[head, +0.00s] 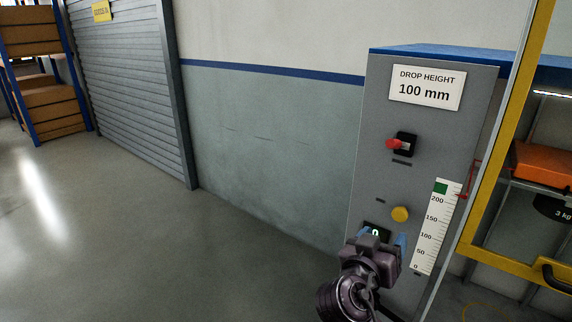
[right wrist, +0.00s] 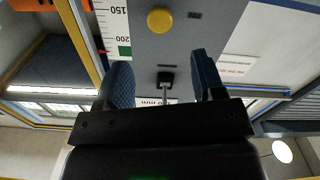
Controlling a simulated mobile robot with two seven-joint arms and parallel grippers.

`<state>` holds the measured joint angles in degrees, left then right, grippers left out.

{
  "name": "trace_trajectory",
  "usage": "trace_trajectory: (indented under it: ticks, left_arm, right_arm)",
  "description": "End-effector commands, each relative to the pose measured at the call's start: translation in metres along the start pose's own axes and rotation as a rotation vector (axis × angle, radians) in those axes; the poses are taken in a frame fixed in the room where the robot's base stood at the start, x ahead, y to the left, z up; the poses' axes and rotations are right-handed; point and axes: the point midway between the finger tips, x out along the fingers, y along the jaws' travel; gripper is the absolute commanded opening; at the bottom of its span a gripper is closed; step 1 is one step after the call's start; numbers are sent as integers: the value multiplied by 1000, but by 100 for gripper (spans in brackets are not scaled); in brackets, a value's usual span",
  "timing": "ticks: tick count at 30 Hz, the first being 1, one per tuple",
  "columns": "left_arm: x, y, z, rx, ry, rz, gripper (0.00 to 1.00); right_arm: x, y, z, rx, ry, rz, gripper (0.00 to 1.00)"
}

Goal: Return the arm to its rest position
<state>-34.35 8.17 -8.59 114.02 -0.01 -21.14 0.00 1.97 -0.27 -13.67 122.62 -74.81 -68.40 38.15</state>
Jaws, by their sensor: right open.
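My right gripper (head: 384,240) is in front of the lower part of the grey control panel (head: 375,120) in the head view, below the yellow button (head: 400,214). Its blue fingers are apart with nothing visible held between them. The gripper partly covers a small dark display (head: 377,231). In the right wrist view, the open fingers (right wrist: 162,78) frame the black switch (right wrist: 166,77), with the yellow button (right wrist: 160,20) above it in that picture. Whether the fingertips touch the panel cannot be told. My left gripper is not in view.
A red knob (head: 396,144) sits below the "100 mm" sign (head: 426,90). A scale (head: 435,225) is at the panel's right edge. A yellow frame (head: 500,150) and an orange block (head: 543,162) stand further right. The floor (head: 200,250) left of the panel is clear.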

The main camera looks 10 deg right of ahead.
Motion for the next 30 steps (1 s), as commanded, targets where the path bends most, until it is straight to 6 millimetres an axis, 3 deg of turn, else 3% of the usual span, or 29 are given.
trace_trajectory:
  ticks: [4,9,14,18,22,26,30]
  left_arm:
    - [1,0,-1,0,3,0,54]
    - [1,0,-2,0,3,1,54]
    - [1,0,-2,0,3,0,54]
    - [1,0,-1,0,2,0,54]
    - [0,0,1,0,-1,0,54]
    - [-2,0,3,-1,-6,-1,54]
    - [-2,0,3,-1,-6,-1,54]
  right_arm:
    - [0,-7,-4,-65,27,-43,63]
    - [-4,-48,-3,-138,67,-281,63]
    - [-13,-81,22,-174,92,-523,63]
    - [-27,-92,65,-170,81,-706,63]
    - [-42,-86,116,-132,39,-836,63]
    - [-61,-60,180,-68,-53,-918,63]
    - [-82,-19,245,-17,-198,-936,63]
